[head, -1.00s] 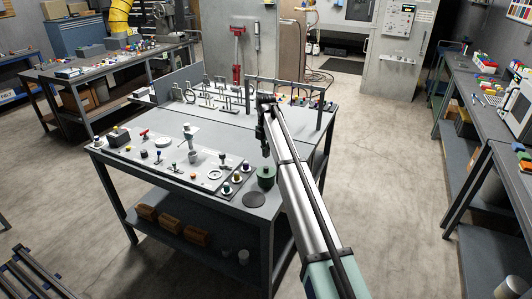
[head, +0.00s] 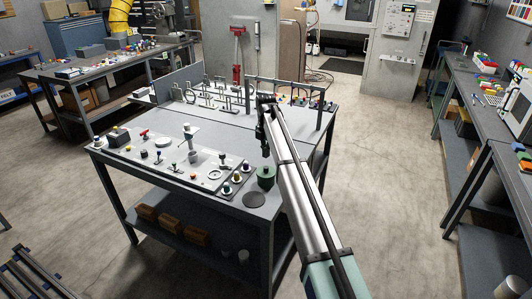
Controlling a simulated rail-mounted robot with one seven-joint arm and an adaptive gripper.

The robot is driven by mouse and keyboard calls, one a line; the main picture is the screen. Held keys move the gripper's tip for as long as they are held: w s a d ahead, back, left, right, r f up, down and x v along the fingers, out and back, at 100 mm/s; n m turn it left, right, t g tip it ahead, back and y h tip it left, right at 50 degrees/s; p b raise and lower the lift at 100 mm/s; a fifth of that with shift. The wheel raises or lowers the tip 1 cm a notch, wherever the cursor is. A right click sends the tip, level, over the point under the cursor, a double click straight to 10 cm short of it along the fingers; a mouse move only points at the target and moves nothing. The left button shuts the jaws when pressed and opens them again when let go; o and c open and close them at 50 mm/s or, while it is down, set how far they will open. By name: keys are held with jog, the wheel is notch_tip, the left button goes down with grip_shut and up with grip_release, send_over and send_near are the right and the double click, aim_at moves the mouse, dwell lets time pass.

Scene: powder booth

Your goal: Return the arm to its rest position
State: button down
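My gripper (head: 264,148) hangs at the end of my arm, above the right front part of the grey table (head: 180,205). It points down over a dark green round weight-like object (head: 266,177) that stands near the table's right edge. The fingers are small and dark in this view. I cannot tell whether they are open or shut, or whether they are clear of the green object. My arm reaches in from the lower right.
A grey panel with several small parts and knobs (head: 190,155) lies on the table's near side. A black disc (head: 254,199) lies by the front right corner. Racks of hooks (head: 285,88) stand at the back. A workbench (head: 476,120) runs along the right, with open floor between.

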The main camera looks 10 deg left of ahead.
aim_at(266, 167)
jog(key=shift+f, duration=0.15)
jog(key=shift+f, duration=0.35)
jog(key=shift+f+b, duration=1)
jog(key=shift+f, duration=1.4)
jog(key=shift+r+p, duration=1.3)
jog(key=shift+r, duration=2.25)
